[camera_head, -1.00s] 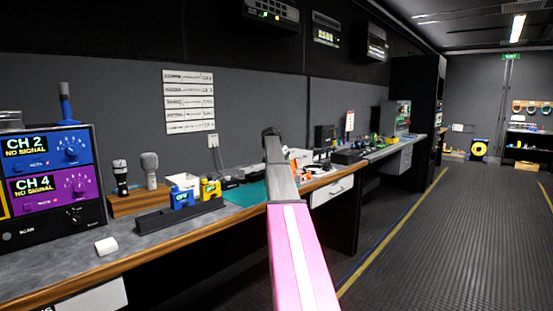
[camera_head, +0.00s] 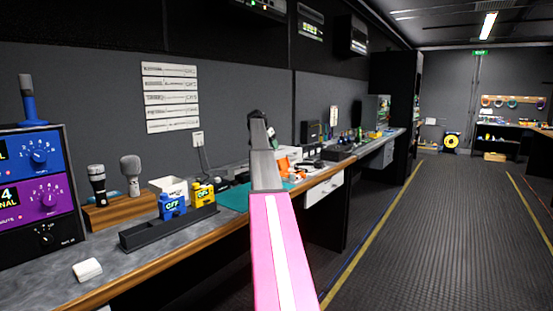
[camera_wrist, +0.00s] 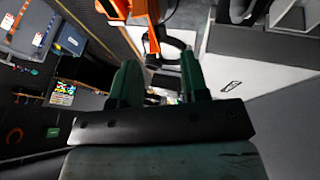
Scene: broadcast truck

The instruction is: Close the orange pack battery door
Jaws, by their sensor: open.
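An orange object (camera_head: 290,157), likely the orange pack, sits on the bench beyond my arm in the head view, partly hidden by the arm. In the wrist view an orange body (camera_wrist: 130,12) shows at the top edge, cut off by the frame, with a dark looped part just below it. I cannot make out a battery door or its position. My gripper (camera_wrist: 161,75) has two green fingers spread apart with nothing between them. The orange body lies beyond and a little left of the fingertips, apart from them.
Along the bench (camera_head: 215,242) stand a charger tray (camera_head: 140,237) with blue and yellow packs, microphones (camera_head: 131,176) and a blue-purple radio unit (camera_head: 35,190). A small white block (camera_head: 87,269) lies near the front edge. The aisle floor (camera_head: 430,230) on the right is clear.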

